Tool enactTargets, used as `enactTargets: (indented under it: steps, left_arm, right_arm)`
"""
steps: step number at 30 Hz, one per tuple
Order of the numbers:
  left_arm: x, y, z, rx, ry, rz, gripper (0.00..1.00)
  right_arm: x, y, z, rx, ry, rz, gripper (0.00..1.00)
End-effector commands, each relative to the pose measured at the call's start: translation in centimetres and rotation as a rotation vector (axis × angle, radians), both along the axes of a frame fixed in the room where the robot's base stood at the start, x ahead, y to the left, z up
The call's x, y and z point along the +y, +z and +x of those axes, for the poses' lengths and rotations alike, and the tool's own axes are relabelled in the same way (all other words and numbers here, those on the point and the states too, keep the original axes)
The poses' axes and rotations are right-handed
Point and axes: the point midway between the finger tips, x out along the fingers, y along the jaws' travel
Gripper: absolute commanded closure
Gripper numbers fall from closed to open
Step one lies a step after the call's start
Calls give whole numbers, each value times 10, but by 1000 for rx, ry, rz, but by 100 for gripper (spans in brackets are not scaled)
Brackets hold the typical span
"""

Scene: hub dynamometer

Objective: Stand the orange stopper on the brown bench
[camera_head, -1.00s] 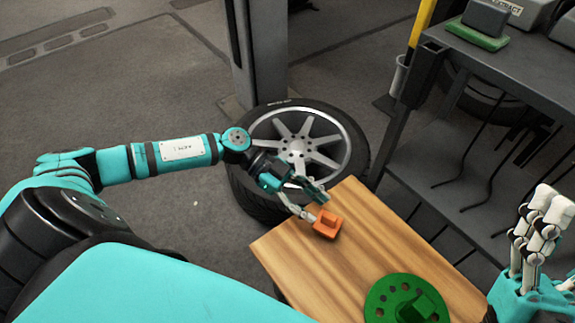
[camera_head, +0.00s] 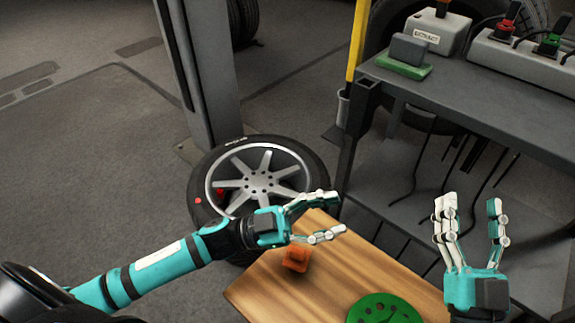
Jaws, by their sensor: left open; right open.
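The orange stopper (camera_head: 296,259) stands on the brown wooden bench (camera_head: 262,297), near its far left part. My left gripper (camera_head: 336,213) is open and empty, above and just beyond the stopper, apart from it. Its lower finger passes close above the stopper in the picture. My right gripper (camera_head: 468,212) is open and empty, fingers pointing up, to the right of the bench.
A green disc with holes (camera_head: 384,309) lies on the bench's near part. A wheel with tyre (camera_head: 258,180) lies on the floor behind the bench. A grey workbench (camera_head: 480,85) with a green-based block (camera_head: 404,66) stands at right. A grey post (camera_head: 200,80) rises behind the wheel.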

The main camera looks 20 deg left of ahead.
Motion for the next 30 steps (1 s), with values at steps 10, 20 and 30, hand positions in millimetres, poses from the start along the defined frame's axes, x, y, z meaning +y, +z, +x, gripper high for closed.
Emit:
enactTargets:
  steps: [10,20,30]
  left_arm:
    - [52,94,11,81,699,-295,59]
    - [65,95,10,114,781,-281,59]
    - [65,95,10,113,778,-283,59]
  right_arm:
    - [0,0,0,-1,0,0,44]
    - [0,0,0,-1,0,1,44]
    - [0,1,-1,-4,0,1,44]
